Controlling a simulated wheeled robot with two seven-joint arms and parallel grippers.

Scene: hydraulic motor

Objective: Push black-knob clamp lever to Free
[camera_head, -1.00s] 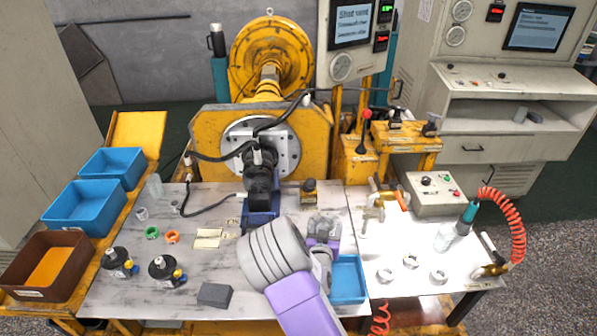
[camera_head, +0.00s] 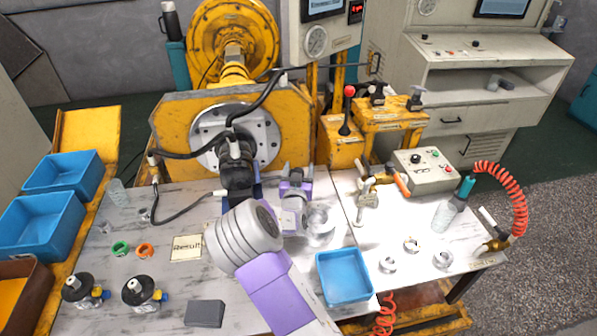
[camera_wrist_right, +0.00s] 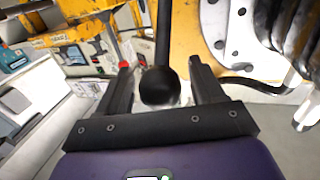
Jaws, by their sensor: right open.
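My right gripper (camera_head: 297,172) is open, low over the bench in front of the yellow motor stand, in the head view. In the right wrist view, its two dark fingers (camera_wrist_right: 158,75) stand on either side of a round black knob (camera_wrist_right: 160,88). A dark rod (camera_wrist_right: 163,35) runs up the picture from behind the knob. The knob appears between the fingers with gaps at both sides; whether it lies fully between the tips or beyond them I cannot tell. In the head view I cannot make out this knob near the gripper. My left gripper is not in view.
The black motor (camera_head: 236,165) with its cables is left of the gripper. A red-knob lever (camera_head: 348,92) and black-topped clamps (camera_head: 378,92) stand on yellow blocks at the right. A blue bin (camera_head: 344,275) sits in front.

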